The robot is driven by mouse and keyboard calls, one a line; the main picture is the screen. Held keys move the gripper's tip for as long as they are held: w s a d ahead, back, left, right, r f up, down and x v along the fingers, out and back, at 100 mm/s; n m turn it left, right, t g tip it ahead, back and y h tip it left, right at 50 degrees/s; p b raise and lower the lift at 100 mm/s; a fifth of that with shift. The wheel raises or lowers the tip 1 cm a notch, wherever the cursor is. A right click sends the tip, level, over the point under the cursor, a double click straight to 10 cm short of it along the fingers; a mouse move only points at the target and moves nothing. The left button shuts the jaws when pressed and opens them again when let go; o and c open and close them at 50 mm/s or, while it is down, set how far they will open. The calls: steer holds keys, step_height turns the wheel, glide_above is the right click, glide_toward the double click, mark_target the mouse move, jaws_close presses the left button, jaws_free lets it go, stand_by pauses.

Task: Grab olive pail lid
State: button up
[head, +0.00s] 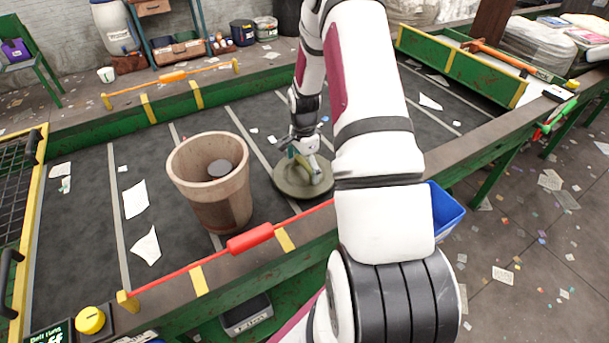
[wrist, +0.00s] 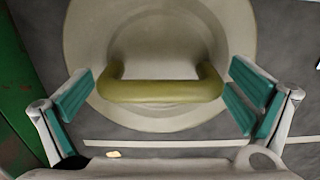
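The olive pail lid (head: 291,187) lies on the dark belt, right of a brown pail (head: 212,185). In the wrist view the round lid (wrist: 160,35) fills the upper middle, with its raised olive handle (wrist: 160,91) running across. My gripper (head: 304,165) is over the lid in the head view, partly hidden by my arm. In the wrist view my gripper (wrist: 160,95) is open, with one teal-padded finger on each side of the handle. Contact in height is hard to tell.
The belt (head: 90,200) has green and yellow side rails and paper scraps. A red bar (head: 250,238) runs along the near edge. A blue bin (head: 446,208) stands right of my arm. A dark disc lies inside the pail. The belt left of the pail is mostly free.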

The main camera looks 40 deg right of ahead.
steer(key=c, duration=0.8)
steer(key=shift+c, duration=0.2)
